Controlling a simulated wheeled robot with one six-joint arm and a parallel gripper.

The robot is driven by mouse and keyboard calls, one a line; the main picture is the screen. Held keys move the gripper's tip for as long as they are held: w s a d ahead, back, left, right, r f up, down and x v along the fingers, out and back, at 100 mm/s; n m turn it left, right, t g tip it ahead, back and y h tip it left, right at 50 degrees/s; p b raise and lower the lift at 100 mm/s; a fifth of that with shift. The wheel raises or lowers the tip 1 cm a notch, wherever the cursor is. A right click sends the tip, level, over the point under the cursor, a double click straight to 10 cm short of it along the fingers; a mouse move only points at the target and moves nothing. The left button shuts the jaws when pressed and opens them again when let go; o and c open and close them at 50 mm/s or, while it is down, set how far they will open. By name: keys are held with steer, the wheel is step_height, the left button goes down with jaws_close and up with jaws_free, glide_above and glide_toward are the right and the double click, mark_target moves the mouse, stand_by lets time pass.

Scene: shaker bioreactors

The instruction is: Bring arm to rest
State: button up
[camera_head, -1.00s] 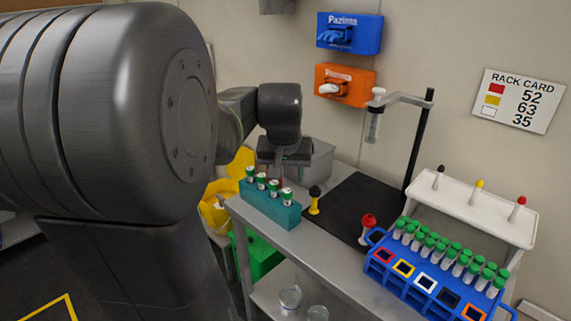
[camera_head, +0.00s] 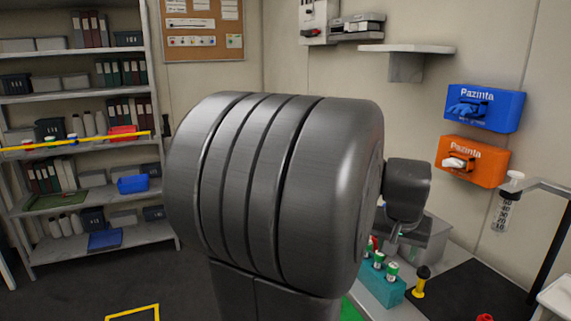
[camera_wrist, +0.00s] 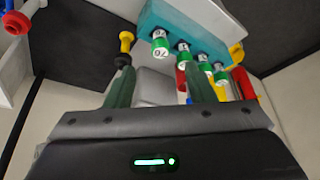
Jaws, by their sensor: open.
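My arm fills the middle of the head view, with its wrist end over the bench at the right. My gripper (camera_wrist: 160,72) shows in the wrist view with its two dark green fingers apart and nothing between them. In the head view its fingers are mostly hidden or too small to make out. A teal rack (camera_head: 387,290) with green-capped vials stands on the bench near the gripper; the arm hides part of it. The rack (camera_wrist: 178,22) also shows at the top of the wrist view, beyond the fingertips and apart from them.
A black-and-yellow plunger-like piece (camera_head: 420,281) stands beside the rack, near a black mat (camera_head: 470,297). A stand holds a syringe (camera_head: 506,205) at the right. Blue (camera_head: 484,107) and orange (camera_head: 472,160) glove boxes hang on the wall. Shelving (camera_head: 85,145) stands left, with open floor before it.

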mark_target(393, 267)
steer(key=x, duration=0.9)
steer(key=shift+w+f, duration=0.2)
steer(key=shift+f, duration=0.2)
steer(key=shift+r, duration=0.3)
